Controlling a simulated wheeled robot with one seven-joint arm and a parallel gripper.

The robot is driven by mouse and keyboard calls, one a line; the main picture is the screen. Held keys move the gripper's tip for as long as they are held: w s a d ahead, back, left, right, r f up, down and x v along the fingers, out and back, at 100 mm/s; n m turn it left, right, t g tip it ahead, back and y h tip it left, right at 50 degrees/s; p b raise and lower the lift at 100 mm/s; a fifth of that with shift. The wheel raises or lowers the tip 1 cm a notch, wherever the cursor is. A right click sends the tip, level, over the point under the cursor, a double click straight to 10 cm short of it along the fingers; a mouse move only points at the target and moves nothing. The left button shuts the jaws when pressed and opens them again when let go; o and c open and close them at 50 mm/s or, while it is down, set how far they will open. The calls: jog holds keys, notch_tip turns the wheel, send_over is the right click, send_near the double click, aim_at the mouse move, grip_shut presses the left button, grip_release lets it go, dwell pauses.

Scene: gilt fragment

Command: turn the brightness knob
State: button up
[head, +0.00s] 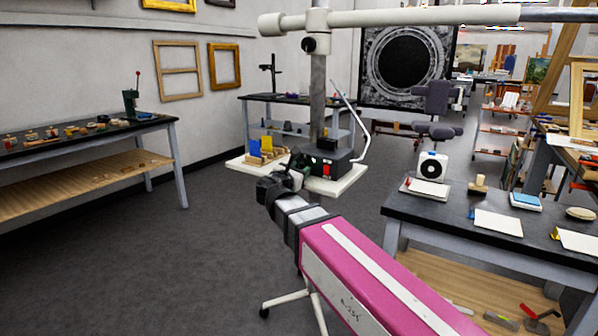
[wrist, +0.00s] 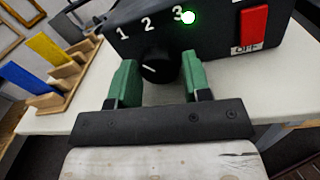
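The brightness knob (wrist: 158,66) is a round black dial with a white pointer line, on the front of a black control box (wrist: 220,25). The numbers 1, 2 and 3 are printed above it, and a green light glows beside the 3. My gripper (wrist: 158,78) is open, with one green finger on each side of the knob; I cannot tell whether either touches it. In the head view my gripper (head: 282,184) reaches the front of the control box (head: 326,165), and the knob itself is hidden there.
A red switch (wrist: 253,25) marked OFF is right of the knob. The box stands on a white shelf (head: 335,184) on a pole. A wooden rack with yellow and blue pieces (wrist: 62,75) is at left. A workbench (head: 440,212) stands at right. Open floor lies left.

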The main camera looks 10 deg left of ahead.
jog(key=shift+o, duration=1.2)
jog(key=v, duration=1)
jog(key=shift+s+a, duration=0.15)
jog(key=shift+s, duration=0.25)
